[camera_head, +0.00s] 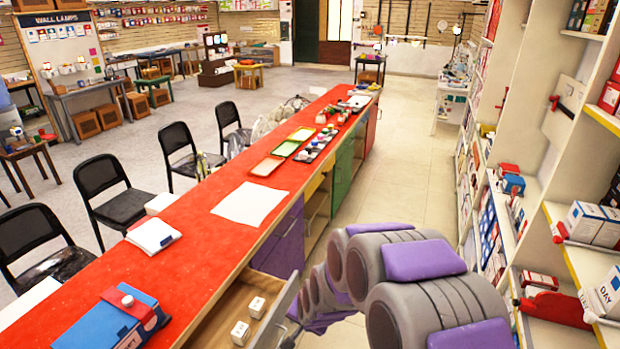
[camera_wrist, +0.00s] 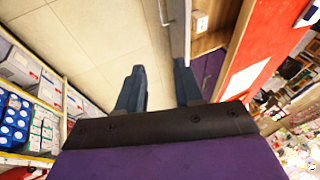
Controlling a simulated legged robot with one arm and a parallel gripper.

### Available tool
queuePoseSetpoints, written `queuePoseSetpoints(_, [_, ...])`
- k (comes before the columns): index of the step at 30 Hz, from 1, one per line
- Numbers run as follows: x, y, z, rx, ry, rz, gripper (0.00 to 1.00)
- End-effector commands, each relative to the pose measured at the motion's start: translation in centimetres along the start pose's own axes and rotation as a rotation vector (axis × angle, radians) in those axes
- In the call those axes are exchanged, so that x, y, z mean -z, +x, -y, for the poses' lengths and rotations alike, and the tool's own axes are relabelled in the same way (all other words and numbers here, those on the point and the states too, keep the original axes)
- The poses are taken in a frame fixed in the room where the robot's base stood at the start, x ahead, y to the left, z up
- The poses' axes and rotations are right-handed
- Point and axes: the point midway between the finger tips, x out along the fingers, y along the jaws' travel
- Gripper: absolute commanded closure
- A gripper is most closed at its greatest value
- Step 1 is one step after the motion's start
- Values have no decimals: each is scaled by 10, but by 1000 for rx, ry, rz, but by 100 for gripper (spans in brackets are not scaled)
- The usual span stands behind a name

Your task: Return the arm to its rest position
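My purple and grey arm (camera_head: 415,275) reaches forward and left from the lower right in the head view, toward an open drawer (camera_head: 215,325) of the red-topped counter. My gripper is mostly hidden there by the drawer front and the arm. In the wrist view my gripper (camera_wrist: 159,66) is open, with two dark fingers apart and bare floor between them. The right finger is close to the grey drawer front (camera_wrist: 179,28); I cannot tell whether they touch. Two small white boxes, one nearer (camera_head: 240,333) and one farther (camera_head: 257,307), lie in the drawer.
The red counter (camera_head: 195,240) runs along the left, bearing a blue box (camera_head: 110,325), paper sheets and trays. Tall shelves (camera_head: 545,190) with boxes stand close on the right. The tiled aisle (camera_head: 410,180) between them is clear ahead. Black chairs (camera_head: 115,195) line the counter's far side.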

Motion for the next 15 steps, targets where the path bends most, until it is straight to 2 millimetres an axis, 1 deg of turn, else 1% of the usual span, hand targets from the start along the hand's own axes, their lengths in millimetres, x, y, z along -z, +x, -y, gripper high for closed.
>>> queuePoseSetpoints(1, [1,-13,-4,-9,-15,6,65])
queuePoseSetpoints(7, [-8,-59,-26,-66,-90,65,65])
queuePoseSetpoints(15, [-30,-121,-63,-144,-184,152,65])
